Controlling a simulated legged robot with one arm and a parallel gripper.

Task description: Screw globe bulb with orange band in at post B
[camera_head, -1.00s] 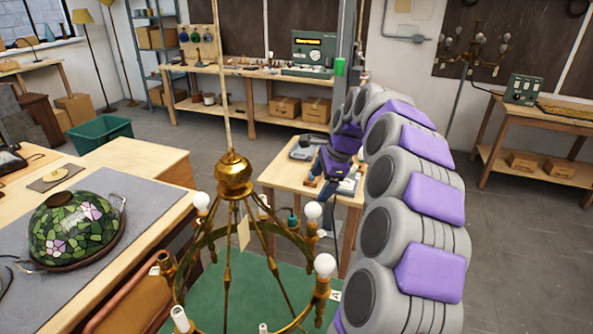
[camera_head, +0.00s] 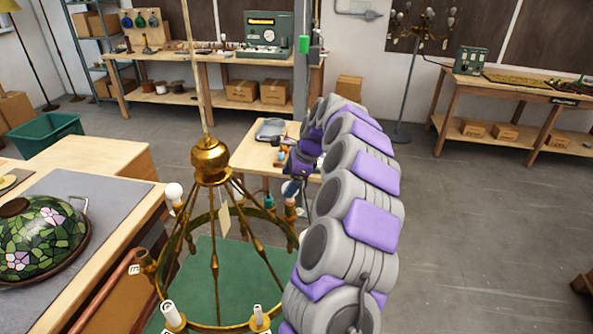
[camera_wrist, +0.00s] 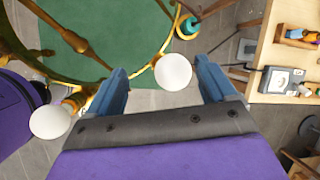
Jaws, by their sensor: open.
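My gripper (camera_wrist: 163,75) is open, its two blue fingers spread in the wrist view. A white globe bulb (camera_wrist: 174,71) shows between the fingers, close to the brass ring; I cannot tell whether they touch it. A second white globe bulb (camera_wrist: 50,122) is left of the gripper, with a yellow-orange part at its base. No orange band is clearly visible on the bulb between the fingers. Post B's label is not readable. My arm hides the ring's right side.
A stained-glass shade (camera_head: 40,240) sits on the left bench. A green-topped item (camera_wrist: 187,27) is near the ring. Open floor lies right.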

